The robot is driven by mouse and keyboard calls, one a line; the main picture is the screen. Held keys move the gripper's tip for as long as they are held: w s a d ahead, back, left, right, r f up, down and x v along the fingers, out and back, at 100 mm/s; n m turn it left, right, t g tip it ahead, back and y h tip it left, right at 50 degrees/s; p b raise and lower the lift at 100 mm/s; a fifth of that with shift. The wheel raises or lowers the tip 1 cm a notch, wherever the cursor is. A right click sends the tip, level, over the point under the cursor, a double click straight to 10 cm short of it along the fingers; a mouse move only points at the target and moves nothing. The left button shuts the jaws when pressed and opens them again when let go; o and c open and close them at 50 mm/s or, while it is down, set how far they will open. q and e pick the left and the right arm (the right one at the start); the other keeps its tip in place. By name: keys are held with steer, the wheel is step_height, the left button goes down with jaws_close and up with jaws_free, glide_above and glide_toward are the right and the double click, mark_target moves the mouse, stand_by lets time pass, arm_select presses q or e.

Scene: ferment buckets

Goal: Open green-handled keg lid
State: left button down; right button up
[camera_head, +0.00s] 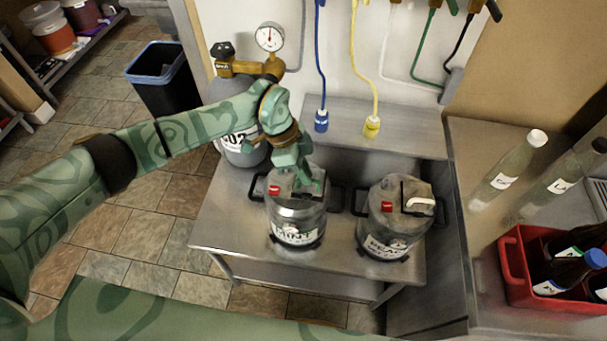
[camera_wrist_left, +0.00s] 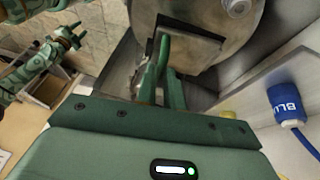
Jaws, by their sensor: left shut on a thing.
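A steel keg with a MINT label (camera_head: 298,236) stands upright on the metal table. My left gripper (camera_head: 308,183) is over its lid and shut on the handle, which the fingers mostly hide in the head view. In the left wrist view, my left gripper's fingers (camera_wrist_left: 168,78) reach to a dark square area on the keg top (camera_wrist_left: 228,50), with a strip of brighter green handle (camera_wrist_left: 163,50) between them. A green gripper, seemingly my right one (camera_wrist_left: 70,38), shows small at the left of that view; its jaws are unclear.
A second keg (camera_head: 388,232) with a white handle stands to the right on the metal table (camera_head: 222,225). A gas cylinder (camera_head: 240,152) with a gauge is behind left. Blue (camera_head: 321,122) and yellow (camera_head: 371,127) hose connectors hang behind. A red crate (camera_head: 515,270) holds bottles at right.

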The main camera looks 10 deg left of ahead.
arm_select(q)
steer(key=shift+w+r+g+b, duration=0.3)
steer(key=shift+w+g+b, duration=0.3)
steer(key=shift+w+g, duration=0.1)
steer(key=w+g+b, duration=0.1)
steer(key=b, duration=0.2)
steer(key=w+n+g+b, duration=0.1)
steer(key=g+b, duration=0.1)
steer(key=b, duration=0.2)
steer(key=shift+w+r+b, duration=0.25)
steer(key=shift+r+b, duration=0.05)
steer(key=shift+r, duration=0.1)
steer(key=shift+w+r+g+b, duration=0.2)
steer(key=shift+r+g+b, duration=0.15)
steer(key=shift+g+b, duration=0.25)
